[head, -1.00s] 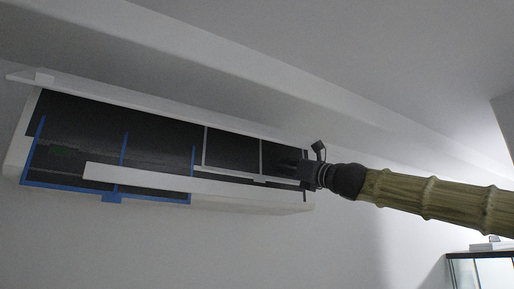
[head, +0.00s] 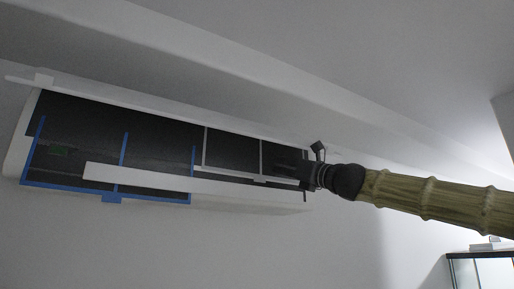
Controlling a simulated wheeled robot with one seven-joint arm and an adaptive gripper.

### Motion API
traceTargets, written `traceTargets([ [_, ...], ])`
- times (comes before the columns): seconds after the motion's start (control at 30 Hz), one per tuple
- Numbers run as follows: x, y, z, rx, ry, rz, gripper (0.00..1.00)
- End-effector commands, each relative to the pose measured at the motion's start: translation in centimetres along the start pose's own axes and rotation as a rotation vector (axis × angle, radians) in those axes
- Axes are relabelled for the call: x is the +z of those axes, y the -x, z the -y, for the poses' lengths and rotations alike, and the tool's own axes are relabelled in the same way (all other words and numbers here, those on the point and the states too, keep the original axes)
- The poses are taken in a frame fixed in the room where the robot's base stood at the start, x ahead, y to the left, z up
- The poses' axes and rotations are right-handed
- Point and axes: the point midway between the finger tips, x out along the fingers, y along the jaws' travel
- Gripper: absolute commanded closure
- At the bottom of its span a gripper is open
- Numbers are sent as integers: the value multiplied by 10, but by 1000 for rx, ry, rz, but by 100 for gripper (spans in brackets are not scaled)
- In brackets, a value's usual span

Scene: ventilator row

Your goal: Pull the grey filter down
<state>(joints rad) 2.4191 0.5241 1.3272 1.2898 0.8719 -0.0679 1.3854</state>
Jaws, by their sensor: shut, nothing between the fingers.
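The grey filter (head: 206,147) is a grey-framed panel in the right part of the opened wall unit (head: 245,200). Its grey bars stand upright and its lower edge runs along the opening, with a small tab (head: 259,179) at the bottom. My gripper (head: 284,168) is at the right end of the unit, over the right side of the grey filter. It is dark against the dark interior, so its fingertips are hard to make out. It is shut and holds nothing. Whether it touches the filter, I cannot tell.
A blue-framed filter (head: 122,152) sits in the left part of the unit, with a blue tab (head: 112,198) below. A white flap (head: 130,100) stands open along the top. A ceiling ledge runs close above. A glass cabinet (head: 480,262) stands at lower right. The wall below is clear.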

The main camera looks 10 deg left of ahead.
Motion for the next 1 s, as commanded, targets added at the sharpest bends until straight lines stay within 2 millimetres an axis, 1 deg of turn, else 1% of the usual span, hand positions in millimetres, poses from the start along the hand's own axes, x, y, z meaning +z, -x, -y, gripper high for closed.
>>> traceTargets([
  [0.3,-2,-3,1,0,0,-1,100],
  [1.0,-13,1,1,0,0,-1,100],
])
